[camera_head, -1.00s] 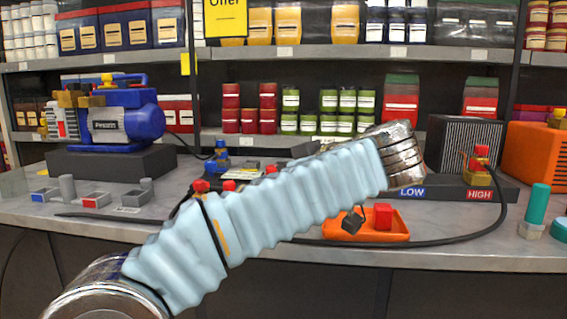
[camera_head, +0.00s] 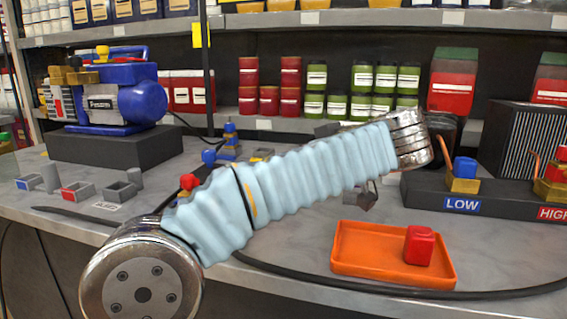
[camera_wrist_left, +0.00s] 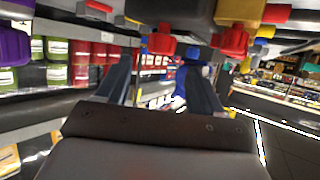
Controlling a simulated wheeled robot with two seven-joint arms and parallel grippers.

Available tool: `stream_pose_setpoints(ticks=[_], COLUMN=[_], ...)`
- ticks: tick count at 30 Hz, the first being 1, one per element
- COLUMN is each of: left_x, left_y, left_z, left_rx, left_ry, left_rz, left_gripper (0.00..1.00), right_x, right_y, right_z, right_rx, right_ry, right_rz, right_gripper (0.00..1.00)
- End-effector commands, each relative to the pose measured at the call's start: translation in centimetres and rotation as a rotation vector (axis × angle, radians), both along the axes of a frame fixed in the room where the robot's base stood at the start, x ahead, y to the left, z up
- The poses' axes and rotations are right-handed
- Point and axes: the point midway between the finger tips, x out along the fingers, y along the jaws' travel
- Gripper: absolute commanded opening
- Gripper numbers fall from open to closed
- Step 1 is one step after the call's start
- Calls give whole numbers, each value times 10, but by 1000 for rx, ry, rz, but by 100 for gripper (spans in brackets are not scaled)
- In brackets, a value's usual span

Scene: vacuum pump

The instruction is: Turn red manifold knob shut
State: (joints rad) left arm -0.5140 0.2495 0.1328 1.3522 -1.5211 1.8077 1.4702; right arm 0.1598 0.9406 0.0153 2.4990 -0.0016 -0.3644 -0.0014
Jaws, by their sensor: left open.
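A red knob (camera_head: 188,182) shows just above my left sleeve in the head view, but the manifold body around it is mostly hidden by my arm. In the left wrist view, two red knobs (camera_wrist_left: 160,41) (camera_wrist_left: 232,40) hang near the top. I cannot tell which is the manifold's red knob. My left gripper (camera_wrist_left: 156,68) is open, with a finger on each side and nothing seen held between them. The nearer red knob lies beyond the fingertips, apart from them. In the head view this gripper is mostly hidden behind my forearm. My right gripper is not in view.
A blue vacuum pump (camera_head: 110,95) stands on a dark block at the left. An orange tray (camera_head: 350,262) with a red cube-like part (camera_head: 420,246) lies in front. A black hose (camera_head: 320,282) runs along the bench. Ports marked LOW (camera_head: 462,204) and HIGH stand at right.

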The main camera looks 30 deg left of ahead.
Motion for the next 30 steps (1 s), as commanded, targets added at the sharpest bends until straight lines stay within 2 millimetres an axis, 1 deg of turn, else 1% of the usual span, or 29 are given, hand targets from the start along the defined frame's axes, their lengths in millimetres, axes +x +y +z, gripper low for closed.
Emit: stream_pose_setpoints(ticks=[1,3,6,9,15,23,26,30], left_x=[4,10,19,25,31,31,31,31], left_y=[12,25,42,54,66,67,67,67], left_z=[-5,-11,-18,-24,-30,-30,-30,-30], left_rx=[0,0,0,0,-1,-1,-1,-1], left_ry=[0,1,0,0,-2,-1,-1,-1], left_rz=[4,4,4,2,1,-1,-1,-1], left_gripper=[67,67,67,67,67,67,53,32], right_x=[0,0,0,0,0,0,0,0], right_y=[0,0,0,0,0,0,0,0], right_z=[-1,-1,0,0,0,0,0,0], right_rx=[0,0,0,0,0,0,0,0], right_ry=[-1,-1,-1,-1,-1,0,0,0], right_rz=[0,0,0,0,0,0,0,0], right_gripper=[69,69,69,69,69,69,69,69])
